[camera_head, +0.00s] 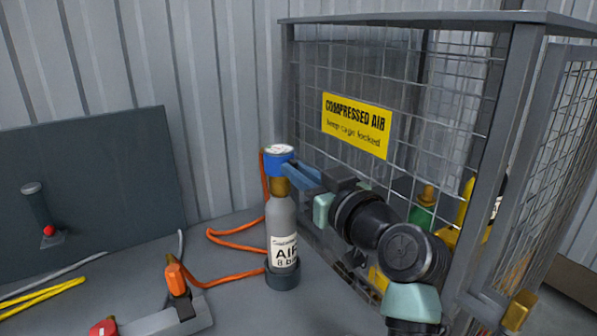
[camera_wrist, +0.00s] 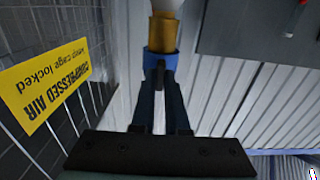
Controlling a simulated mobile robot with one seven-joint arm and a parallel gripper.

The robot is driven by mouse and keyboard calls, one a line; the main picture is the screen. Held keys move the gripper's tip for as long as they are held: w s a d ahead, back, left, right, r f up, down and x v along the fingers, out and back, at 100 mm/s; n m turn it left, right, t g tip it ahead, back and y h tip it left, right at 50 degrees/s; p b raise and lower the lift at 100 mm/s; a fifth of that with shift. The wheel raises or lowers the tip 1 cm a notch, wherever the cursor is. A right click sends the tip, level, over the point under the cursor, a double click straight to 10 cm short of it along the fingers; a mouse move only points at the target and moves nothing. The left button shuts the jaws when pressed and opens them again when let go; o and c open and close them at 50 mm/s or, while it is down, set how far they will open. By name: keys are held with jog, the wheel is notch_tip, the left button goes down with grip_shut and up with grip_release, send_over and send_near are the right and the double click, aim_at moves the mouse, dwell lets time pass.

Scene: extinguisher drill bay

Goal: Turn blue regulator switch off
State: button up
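The blue regulator (camera_head: 279,157) with a round dial on top sits on a brass neck over a grey air cylinder (camera_head: 282,235). The cylinder stands upright in a dark base. My gripper (camera_head: 296,174) reaches the regulator from the right, its fingers almost level. In the wrist view the blue regulator (camera_wrist: 159,60) appears upside down, below the brass neck. A small dark switch lever (camera_wrist: 159,78) sticks out from it between the tips of my gripper (camera_wrist: 160,85). The fingers are close together, with only a narrow gap, and appear shut on the lever. The lever is hidden in the head view.
A wire cage (camera_head: 420,90) with a yellow COMPRESSED AIR sign (camera_head: 356,126) stands close on the right, beside my arm. An orange hose (camera_head: 232,241) loops left of the cylinder. A dark panel (camera_head: 90,190) stands at left; an orange-handled tool (camera_head: 177,280) lies in front.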

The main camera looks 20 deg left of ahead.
grip_shut()
jog(key=m+p, duration=0.7)
jog(key=m, duration=0.2)
jog(key=m+p, duration=0.7)
jog(key=m, duration=0.1)
jog(key=shift+w+d+f+m, duration=0.1)
jog(key=shift+w+f+m, duration=0.05)
jog(key=shift+m, duration=0.25)
dwell(0.3)
jog(key=o, duration=0.6)
grip_release()
